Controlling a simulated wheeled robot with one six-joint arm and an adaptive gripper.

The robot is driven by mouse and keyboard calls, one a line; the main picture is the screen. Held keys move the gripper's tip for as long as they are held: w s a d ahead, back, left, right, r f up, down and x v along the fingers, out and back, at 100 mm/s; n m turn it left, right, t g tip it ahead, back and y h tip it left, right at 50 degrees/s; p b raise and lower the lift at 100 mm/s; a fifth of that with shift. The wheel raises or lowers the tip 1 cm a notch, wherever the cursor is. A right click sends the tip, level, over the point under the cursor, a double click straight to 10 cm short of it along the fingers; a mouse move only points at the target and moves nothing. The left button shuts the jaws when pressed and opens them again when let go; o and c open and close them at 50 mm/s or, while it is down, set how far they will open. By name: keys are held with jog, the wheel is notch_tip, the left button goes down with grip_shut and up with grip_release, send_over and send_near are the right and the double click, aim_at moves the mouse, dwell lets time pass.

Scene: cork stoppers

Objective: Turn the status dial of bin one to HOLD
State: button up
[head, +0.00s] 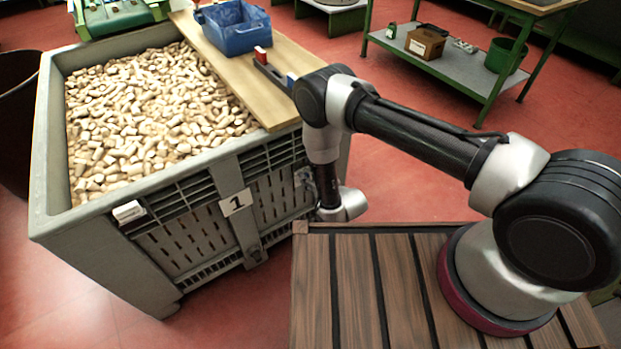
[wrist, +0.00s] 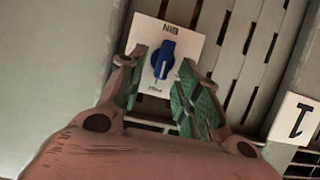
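The status dial (wrist: 163,60) is a blue elongated knob on a white plate (wrist: 190,42) fixed to the slatted wall of bin one. Its long axis runs nearly up and down in the wrist view, slightly tilted. My gripper (wrist: 161,66) is open, with green-padded fingers on either side of the knob. A gap shows on both sides; I cannot tell how far the fingertips are from the plate. Bin one (head: 88,246) is a grey crate full of corks with a "1" label (head: 236,202). My arm hides much of the dial area in the head view.
A wooden board (head: 262,97) lies across the bin's right side with a blue tray (head: 233,30) on it. A slatted wooden deck (head: 352,290) lies below my arm. A green-framed bench (head: 460,68) stands at the back right. Red floor is clear between.

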grip_shut()
jog(key=shift+s+a, duration=0.1)
dwell(0.3)
jog(key=shift+s+a+f+n+t+h, duration=0.25)
jog(key=shift+n+t+h, duration=0.4)
jog(key=shift+n, duration=0.7)
jog(key=shift+s+a+f+n+t+h, duration=0.2)
jog(key=shift+n+t+h, duration=0.45)
jog(key=shift+n, duration=0.75)
jog(key=shift+s+a+f+n+t+h, duration=0.25)
jog(key=shift+n+t+h, duration=0.35)
jog(key=shift+n, duration=0.75)
jog(key=shift+w+a, duration=0.1)
jog(key=shift+w, duration=0.05)
